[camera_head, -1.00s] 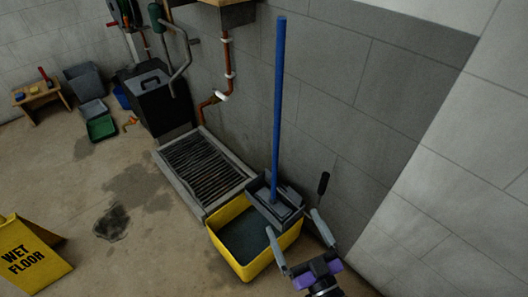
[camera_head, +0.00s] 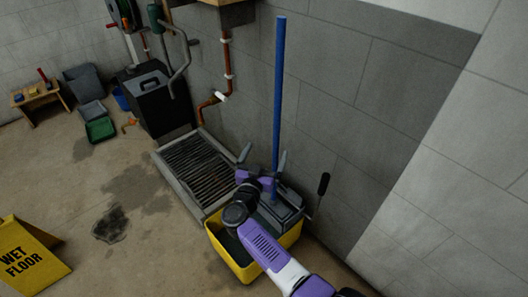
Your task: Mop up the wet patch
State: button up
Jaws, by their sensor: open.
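A mop with an upright blue handle (camera_head: 279,85) stands in the grey wringer (camera_head: 289,207) of a yellow mop bucket (camera_head: 291,238). Its head is hidden. My gripper (camera_head: 264,157) is open and empty, above the bucket beside the handle. One finger overlaps the handle in the picture; I cannot tell whether they touch or whether the handle is between the fingers. A dark, blotchy patch (camera_head: 110,224) lies on the concrete floor at left. Fainter dark areas lie behind it; I cannot tell which are wet.
A yellow wet floor sign (camera_head: 30,258) stands at front left. A grated floor drain (camera_head: 196,165) lies behind the bucket, along the wall. A black bin (camera_head: 153,98), green tray (camera_head: 100,129) and small wooden stool (camera_head: 40,98) are farther back. The floor between sign and bucket is clear.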

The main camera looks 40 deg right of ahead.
aim_at(276, 127)
jog(key=shift+g, duration=0.3)
jog(key=b+x, duration=0.2)
jog(key=x, duration=0.3)
jog(key=b+x, duration=0.3)
jog(key=x, duration=0.2)
jog(key=b+x, duration=0.3)
jog(key=x, duration=0.1)
jog(key=shift+w+d, duration=0.15)
jog(key=shift+w, duration=0.4)
grip_shut()
dwell(0.4)
jog(key=shift+r, duration=0.25)
